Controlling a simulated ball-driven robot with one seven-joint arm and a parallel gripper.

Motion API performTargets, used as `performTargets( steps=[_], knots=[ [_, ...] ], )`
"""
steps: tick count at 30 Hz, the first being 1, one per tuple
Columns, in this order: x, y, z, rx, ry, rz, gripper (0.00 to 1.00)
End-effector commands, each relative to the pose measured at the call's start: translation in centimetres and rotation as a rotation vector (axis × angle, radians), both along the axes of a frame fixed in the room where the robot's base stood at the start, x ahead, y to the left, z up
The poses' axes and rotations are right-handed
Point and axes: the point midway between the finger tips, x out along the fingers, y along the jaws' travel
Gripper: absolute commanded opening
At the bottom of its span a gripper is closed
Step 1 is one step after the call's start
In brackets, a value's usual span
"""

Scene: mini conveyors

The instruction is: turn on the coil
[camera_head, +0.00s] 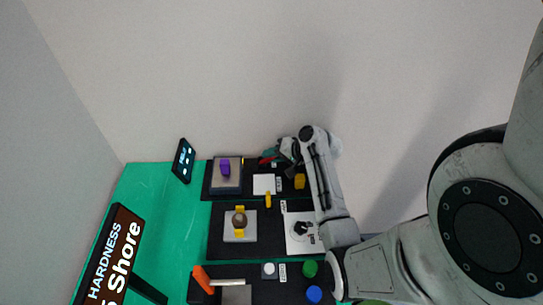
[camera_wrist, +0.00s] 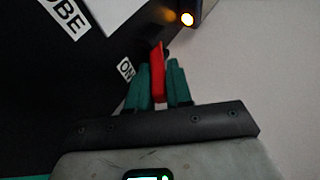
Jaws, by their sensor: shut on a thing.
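A red switch lever (camera_wrist: 157,72) stands beside a white "ON" label (camera_wrist: 126,70) on a black panel in the wrist view. My gripper (camera_wrist: 159,66) has its teal fingers on either side of the lever, shut on it. In the head view my gripper (camera_head: 271,156) is at the back edge of the black panels, with a bit of red at its tips. A small warm light (camera_wrist: 187,18) glows just beyond the lever. I cannot tell which thing is the coil.
A purple block (camera_head: 225,168) sits on a grey plate at back left. A round brown thing (camera_head: 239,220) with yellow parts is on a middle plate. A black dial (camera_head: 301,228) lies under my arm. An orange-handled tool (camera_head: 203,280) is at front. The wall is close behind.

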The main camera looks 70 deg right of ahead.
Motion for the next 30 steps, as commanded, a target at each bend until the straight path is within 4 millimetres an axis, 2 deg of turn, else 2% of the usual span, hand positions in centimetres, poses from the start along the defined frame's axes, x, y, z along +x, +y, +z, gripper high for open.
performTargets(
  steps=[5, 6, 8, 17, 30],
  knots=[
    [-0.1, 0.0, -0.1, 0.004, 0.002, -0.003, 0.00],
    [-0.1, 0.0, -0.1, 0.004, 0.002, -0.003, 0.22],
    [-0.1, 0.0, -0.1, 0.004, 0.002, -0.003, 0.26],
    [-0.6, 0.0, 0.3, 0.002, 0.001, -0.004, 0.26],
    [-6.8, 0.6, 4.7, 0.001, 0.002, -0.005, 0.26]
  ],
)
